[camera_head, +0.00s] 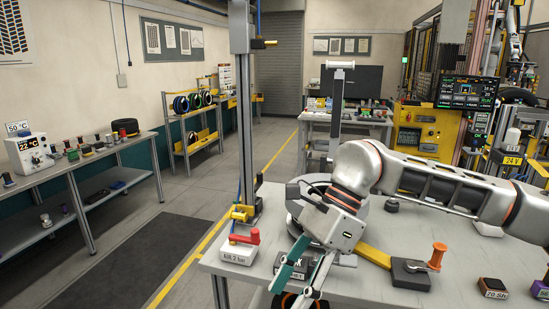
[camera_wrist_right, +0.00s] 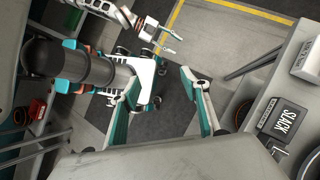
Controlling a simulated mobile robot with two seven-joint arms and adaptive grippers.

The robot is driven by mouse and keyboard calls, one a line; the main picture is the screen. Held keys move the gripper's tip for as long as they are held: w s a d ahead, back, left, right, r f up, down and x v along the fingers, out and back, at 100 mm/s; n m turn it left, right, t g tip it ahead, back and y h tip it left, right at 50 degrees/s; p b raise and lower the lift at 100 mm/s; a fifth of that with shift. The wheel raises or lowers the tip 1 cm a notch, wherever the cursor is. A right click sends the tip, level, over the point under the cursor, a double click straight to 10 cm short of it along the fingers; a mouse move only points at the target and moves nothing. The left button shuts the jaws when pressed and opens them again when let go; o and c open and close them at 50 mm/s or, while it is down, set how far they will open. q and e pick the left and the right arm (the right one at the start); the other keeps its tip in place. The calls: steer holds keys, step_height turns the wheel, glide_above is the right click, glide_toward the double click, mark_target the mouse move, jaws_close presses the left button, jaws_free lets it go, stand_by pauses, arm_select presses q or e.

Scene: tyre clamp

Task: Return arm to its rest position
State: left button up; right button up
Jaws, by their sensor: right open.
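My right arm reaches in from the right in the head view and bends down over the near table (camera_head: 350,285). Its gripper (camera_head: 296,284) is open and empty at the table's front edge, with teal-edged fingers. In the right wrist view the fingers (camera_wrist_right: 160,80) are wide apart with only floor and my own base beyond. My left gripper (camera_wrist_right: 170,45) shows at the top of that view, fingers apart and nothing between them. It is outside the head view. A yellow lever (camera_head: 374,256) runs to a dark block (camera_head: 411,274) with an orange knob, right of my right gripper.
A white box with a red handle (camera_head: 239,250) stands at the table's left corner. A dark box marked SLACK (camera_wrist_right: 284,122) is close to the right gripper. A metal post (camera_head: 241,120) rises behind the white box. Small blocks (camera_head: 493,287) lie at right. Floor at left is clear.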

steer(key=s+a+r+m+g+y, duration=0.2)
steer(key=s+a+m+y, duration=0.1)
steer(key=a+y, duration=0.3)
steer(key=s+a+r+m+g+y, duration=0.1)
steer(key=s+a+m+y, duration=0.2)
steer(key=a+y, duration=0.3)
steer(key=w+d+f+m+t+y, duration=0.2)
steer(key=w+m+t, duration=0.3)
steer(key=m+t, duration=0.45)
steer(key=w+d+f+m+t+y, duration=0.15)
steer(key=w+m+t, duration=0.45)
steer(key=m, duration=0.6)
steer(key=w+d+f+m+t+h, duration=0.2)
steer(key=d+f+m+t+h, duration=0.6)
steer(key=f+m, duration=0.4)
steer(key=s+d+f+m+g+h, duration=0.2)
steer(key=s+d+f+m+h, duration=0.1)
steer(key=f, duration=0.6)
steer(key=s+d+f+m+g+h, duration=0.1)
steer(key=s+d+f+m+h, duration=0.3)
steer(key=s+d+f+m, duration=0.2)
steer(key=s+d+f+m+g+h, duration=0.2)
steer(key=s+d+f, duration=0.5)
steer(key=f, duration=0.6)
steer(key=d+m+h, duration=0.1)
steer(key=d+m, duration=0.1)
steer(key=shift+s+f+m+g+h, duration=0.25)
steer(key=shift+m+g+h, duration=0.1)
